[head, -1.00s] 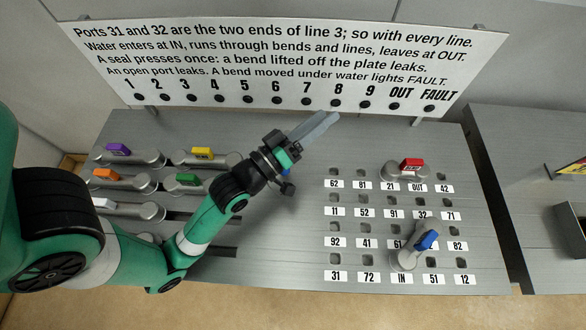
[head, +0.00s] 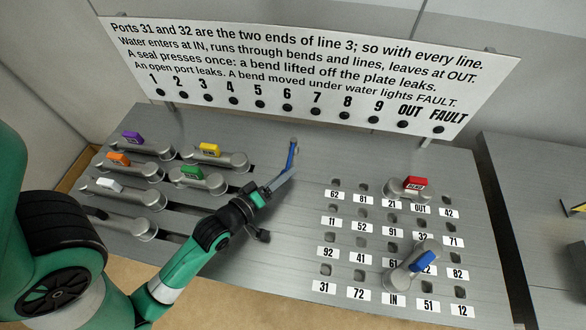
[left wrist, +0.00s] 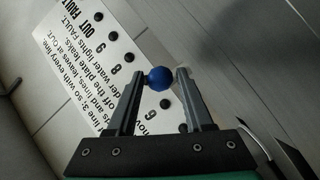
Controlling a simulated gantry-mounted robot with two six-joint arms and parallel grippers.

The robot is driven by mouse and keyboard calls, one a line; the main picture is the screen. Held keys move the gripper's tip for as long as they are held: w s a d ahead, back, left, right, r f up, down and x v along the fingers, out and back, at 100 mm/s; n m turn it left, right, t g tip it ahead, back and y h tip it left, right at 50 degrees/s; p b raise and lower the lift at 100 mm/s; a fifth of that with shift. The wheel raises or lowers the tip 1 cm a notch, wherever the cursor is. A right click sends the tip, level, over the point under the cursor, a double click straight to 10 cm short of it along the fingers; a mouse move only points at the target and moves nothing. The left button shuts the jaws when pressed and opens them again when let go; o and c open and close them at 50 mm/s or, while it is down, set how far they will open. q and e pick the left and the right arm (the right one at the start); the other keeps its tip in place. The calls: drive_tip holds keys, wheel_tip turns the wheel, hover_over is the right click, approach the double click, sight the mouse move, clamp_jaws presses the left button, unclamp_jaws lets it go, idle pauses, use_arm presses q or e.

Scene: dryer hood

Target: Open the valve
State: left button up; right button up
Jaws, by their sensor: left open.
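The valve (head: 292,157) is a thin upright lever with a blue end, standing on the grey bench below the sign. In the left wrist view its round blue knob (left wrist: 158,78) lies between my two fingertips. My left gripper (head: 286,176) is open, its fingers pointing at the lever. The left finger's tip appears very close to the knob or touching it, and a small gap shows at the other finger. The lever's base is partly hidden in the head view. My right gripper is not in view.
A red-tagged bend (head: 415,184) and a blue-tagged bend (head: 424,262) sit on the port plate at right. Several bends, including a purple-tagged one (head: 132,138), rest at left. The sign (head: 300,75) stands behind with dark lamps.

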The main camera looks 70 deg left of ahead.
sight(290, 158)
use_arm(q)
drive_tip(key=x, duration=0.4)
drive_tip(key=shift+w+a+b, duration=0.1)
drive_tip(key=shift+w+b, duration=0.1)
drive_tip(key=shift+b, duration=0.1)
drive_tip(key=shift+c, duration=0.3)
clamp_jaws()
idle(0.9)
